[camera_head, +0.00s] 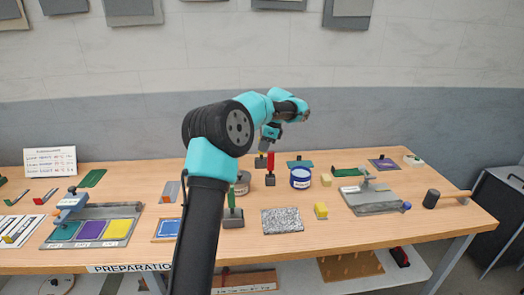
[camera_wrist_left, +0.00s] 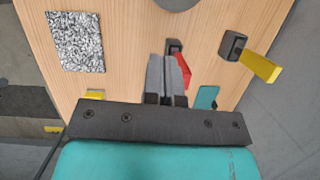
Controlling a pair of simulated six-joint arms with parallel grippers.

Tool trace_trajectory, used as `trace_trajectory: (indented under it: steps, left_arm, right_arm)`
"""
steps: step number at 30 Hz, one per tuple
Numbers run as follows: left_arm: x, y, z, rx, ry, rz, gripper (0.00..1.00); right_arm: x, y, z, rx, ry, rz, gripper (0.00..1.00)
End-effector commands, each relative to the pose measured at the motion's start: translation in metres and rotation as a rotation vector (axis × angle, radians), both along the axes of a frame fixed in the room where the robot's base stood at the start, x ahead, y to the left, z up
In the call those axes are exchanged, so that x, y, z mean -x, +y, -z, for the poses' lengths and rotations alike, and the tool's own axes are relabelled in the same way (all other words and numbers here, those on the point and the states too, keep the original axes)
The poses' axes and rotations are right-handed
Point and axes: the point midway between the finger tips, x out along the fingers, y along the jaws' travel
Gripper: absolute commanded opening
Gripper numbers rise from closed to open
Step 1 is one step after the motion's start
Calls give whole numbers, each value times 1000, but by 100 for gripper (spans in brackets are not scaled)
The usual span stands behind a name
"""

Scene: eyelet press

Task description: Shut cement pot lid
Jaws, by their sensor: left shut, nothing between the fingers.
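A blue pot (camera_head: 300,180) with a white label stands upright at the middle of the table; I cannot tell whether its top is a lid or an open mouth. A grey round pot (camera_head: 243,184) stands to its left, partly hidden by my left arm. My left gripper (camera_head: 268,147) is above the table, left of and behind the blue pot. Its fingers also show in the left wrist view (camera_wrist_left: 168,62), shut and empty. A grey round shape (camera_wrist_left: 176,4), cut off at the top edge there, may be a pot. My right gripper is out of view.
A red-handled tool (camera_head: 270,168) stands close below my left gripper. A green-handled tool (camera_head: 233,212) stands near my arm. A grey press plate (camera_head: 373,200) is at right.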

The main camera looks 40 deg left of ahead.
Motion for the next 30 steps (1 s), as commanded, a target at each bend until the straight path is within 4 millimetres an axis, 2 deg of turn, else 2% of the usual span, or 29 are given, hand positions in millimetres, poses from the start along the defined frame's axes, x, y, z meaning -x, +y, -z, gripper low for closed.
trace_trajectory:
  steps: [8,18,21,30]
  left_arm:
    - [1,-3,3,-17,16,16,0]
    - [6,-49,24,-272,192,238,0]
    - [6,-56,26,-319,214,278,0]
    - [6,-56,26,-329,217,286,0]
  right_arm:
    - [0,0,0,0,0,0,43]
    - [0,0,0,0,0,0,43]
    - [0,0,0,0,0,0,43]
    - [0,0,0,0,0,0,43]
